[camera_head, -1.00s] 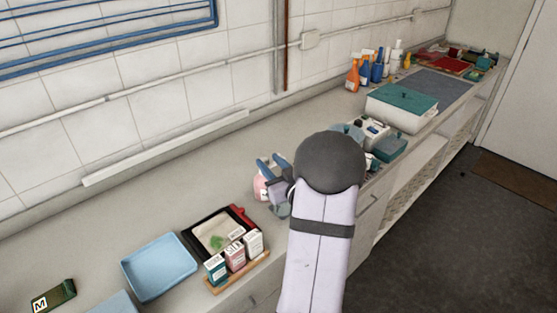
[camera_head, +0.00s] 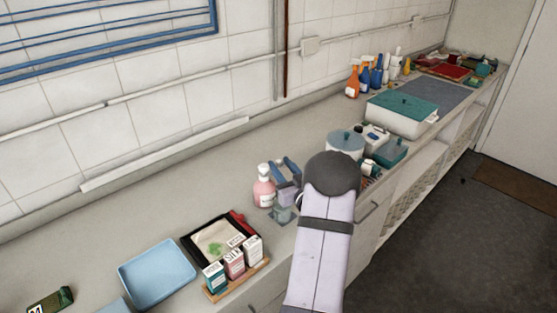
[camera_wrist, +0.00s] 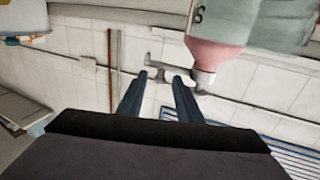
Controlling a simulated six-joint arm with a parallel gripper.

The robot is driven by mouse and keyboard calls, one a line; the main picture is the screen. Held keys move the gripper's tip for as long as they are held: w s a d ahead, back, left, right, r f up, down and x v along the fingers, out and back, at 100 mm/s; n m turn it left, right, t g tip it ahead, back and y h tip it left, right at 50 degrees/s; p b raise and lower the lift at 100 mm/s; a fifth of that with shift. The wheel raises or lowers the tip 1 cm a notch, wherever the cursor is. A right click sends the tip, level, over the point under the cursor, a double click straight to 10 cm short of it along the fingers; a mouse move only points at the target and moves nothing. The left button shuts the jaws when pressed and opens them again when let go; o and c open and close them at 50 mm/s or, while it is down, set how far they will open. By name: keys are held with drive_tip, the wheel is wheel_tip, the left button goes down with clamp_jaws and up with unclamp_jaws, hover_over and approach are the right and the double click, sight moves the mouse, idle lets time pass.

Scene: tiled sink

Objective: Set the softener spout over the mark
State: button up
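The pink bottle (camera_head: 264,193) with a white top, which looks like the softener, stands upright on the counter. My gripper (camera_head: 286,163) is just to its right, its blue fingers raised at about the height of the bottle's top. In the wrist view, the scene appears upside down; the pink bottle (camera_wrist: 215,52) shows at the upper right, its white spout near the right finger. My gripper (camera_wrist: 160,78) is open there, with a clear gap and nothing between the fingers. I cannot make out the mark.
A small grey-green item (camera_head: 283,215) sits below my gripper. A dark tray (camera_head: 192,244) and small cartons (camera_head: 234,264) stand to the left, beside a blue tray (camera_head: 157,272). A lidded pot (camera_head: 345,143) is behind to the right. The counter behind the bottle is clear.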

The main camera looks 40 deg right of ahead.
drive_tip(key=shift+x, duration=1.2)
clamp_jaws()
drive_tip(key=shift+s+f+m+h, duration=0.1)
drive_tip(key=shift+s+m+h, duration=0.05)
drive_tip(key=shift+m+h, duration=0.2)
drive_tip(key=m+g+h+b, duration=0.1)
drive_tip(key=s+m+h+b, duration=0.1)
drive_tip(key=h, duration=0.1)
drive_tip(key=shift+a+f+g+b, duration=0.1)
drive_tip(key=shift+a+g+b, duration=0.1)
drive_tip(key=shift+g+b, duration=0.2)
drive_tip(key=shift+s+a+m+g+h+b, duration=0.1)
drive_tip(key=shift+s+m+g+h+b, duration=0.3)
drive_tip(key=shift+m+g+h+b, duration=0.55)
drive_tip(key=shift+s+a+m+g+h+b, duration=0.1)
drive_tip(key=shift+s+m+g+h+b, duration=0.4)
drive_tip(key=shift+m+g+h, duration=0.45)
drive_tip(key=shift+n, duration=0.25)
unclamp_jaws()
